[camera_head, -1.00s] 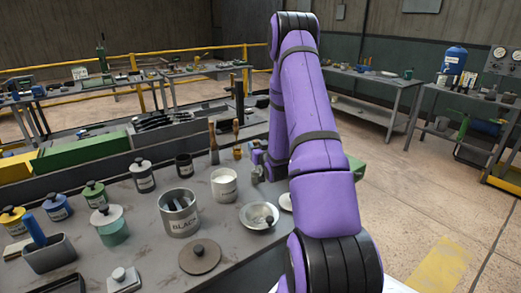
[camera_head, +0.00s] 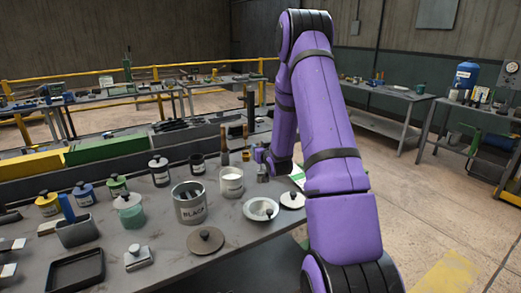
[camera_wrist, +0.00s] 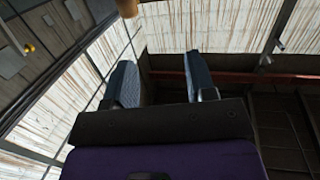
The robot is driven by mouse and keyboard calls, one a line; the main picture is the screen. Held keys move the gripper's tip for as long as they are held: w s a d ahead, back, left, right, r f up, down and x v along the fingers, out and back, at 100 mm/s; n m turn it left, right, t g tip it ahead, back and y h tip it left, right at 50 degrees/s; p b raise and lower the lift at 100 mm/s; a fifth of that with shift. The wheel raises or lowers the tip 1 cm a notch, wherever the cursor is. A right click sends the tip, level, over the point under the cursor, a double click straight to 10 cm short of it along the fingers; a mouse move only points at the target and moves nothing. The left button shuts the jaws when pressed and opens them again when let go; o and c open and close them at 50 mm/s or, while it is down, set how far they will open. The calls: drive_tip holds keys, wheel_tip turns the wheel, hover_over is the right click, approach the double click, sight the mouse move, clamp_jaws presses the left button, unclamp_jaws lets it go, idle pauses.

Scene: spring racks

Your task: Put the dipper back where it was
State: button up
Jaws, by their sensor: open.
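My gripper (camera_wrist: 161,80) is open in the wrist view, with its two grey fingers apart and nothing between them. In the head view my gripper (camera_head: 262,170) is small and partly hidden by my purple arm, low over the back of the bench near two upright brown handles. I cannot pick out the dipper with certainty. The grey pot marked BLACK (camera_head: 192,208) has dark things in its mouth. A shallow pale dish (camera_head: 261,209) in front of my gripper has a small grey thing in it.
The bench (camera_head: 240,245) also holds a white-filled pot (camera_head: 231,182), a dark cup (camera_head: 197,164), a round brown lid (camera_head: 206,240), a pale lid (camera_head: 292,200), several lidded jars and a black tray (camera_head: 76,271). A green block (camera_head: 107,148) stands behind.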

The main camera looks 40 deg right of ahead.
drive_tip(key=s+a+r+n+g+y, duration=0.15)
drive_tip(key=s+a+r, duration=0.25)
drive_tip(key=a+r, duration=0.6)
drive_tip(key=s+a+r+n+g+y, duration=0.1)
drive_tip(key=s+a+r+g+y, duration=0.25)
drive_tip(key=a+r, duration=0.65)
drive_tip(key=s+a+r+g, duration=0.1)
drive_tip(key=s+a, duration=0.4)
drive_tip(key=s, duration=0.4)
drive_tip(key=s+a+r+n+g+y, duration=0.1)
drive_tip(key=s+a+g, duration=0.1)
drive_tip(key=s+a, duration=0.3)
drive_tip(key=s+a+r+n+g+y, duration=0.1)
drive_tip(key=s+a, duration=0.4)
drive_tip(key=s, duration=0.8)
drive_tip(key=shift+s+r+g, duration=0.35)
drive_tip(key=shift+r+g, duration=0.1)
drive_tip(key=shift+g, duration=0.25)
